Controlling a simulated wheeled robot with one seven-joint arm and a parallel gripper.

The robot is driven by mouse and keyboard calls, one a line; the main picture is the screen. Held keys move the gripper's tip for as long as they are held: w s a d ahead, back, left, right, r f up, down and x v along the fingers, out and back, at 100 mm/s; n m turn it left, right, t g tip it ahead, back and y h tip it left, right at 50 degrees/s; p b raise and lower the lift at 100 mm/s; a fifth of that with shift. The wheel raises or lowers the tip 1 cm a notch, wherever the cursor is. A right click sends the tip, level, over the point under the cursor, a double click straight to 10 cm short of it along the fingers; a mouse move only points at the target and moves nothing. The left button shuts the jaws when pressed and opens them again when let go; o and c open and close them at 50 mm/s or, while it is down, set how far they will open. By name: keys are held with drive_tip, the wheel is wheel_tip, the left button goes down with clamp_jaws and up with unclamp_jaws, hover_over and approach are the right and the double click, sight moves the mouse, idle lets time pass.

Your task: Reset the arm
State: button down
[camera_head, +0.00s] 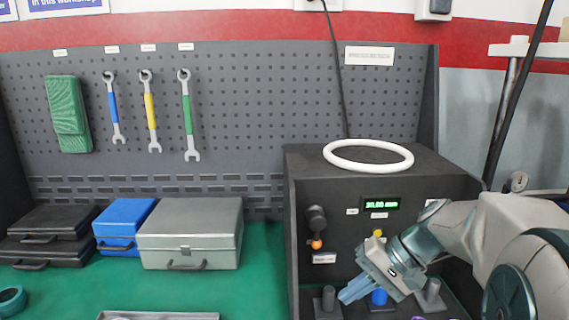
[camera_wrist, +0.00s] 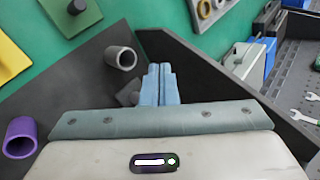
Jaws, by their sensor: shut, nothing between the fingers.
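My gripper (camera_head: 354,291) is at the lower right in the head view, at the end of my arm, in front of the black seal-testing machine (camera_head: 298,215). Its blue fingers are together with nothing between them. The fingers also show shut in the wrist view (camera_wrist: 160,72), pointing past a grey hollow cylinder (camera_wrist: 120,57). In the head view a blue knob-like part (camera_head: 379,297) is just right of the fingertips; I cannot tell whether they touch. A white ring (camera_head: 368,166) lies on top of the machine, whose green display (camera_head: 381,203) is lit.
A silver case (camera_head: 190,235), a blue case (camera_head: 122,224) and black cases (camera_head: 45,250) stand left on the green table (camera_head: 262,265). Wrenches hang on the pegboard (camera_head: 260,110). The wrist view shows a purple cylinder (camera_wrist: 20,138) and a tray with rings (camera_wrist: 207,12).

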drive_tip(key=s+d+r+n+t+h+p, duration=0.1)
drive_tip(key=s+r+n+t+h+p, duration=0.1)
drive_tip(key=s+h+p, duration=0.5)
drive_tip(key=s+r+n+h, duration=0.1)
drive_tip(key=s, duration=0.3)
drive_tip(key=shift+s+d+r+h, duration=0.2)
drive_tip(key=shift+d+h, duration=0.1)
drive_tip(key=shift+d, duration=0.1)
idle(1.6)
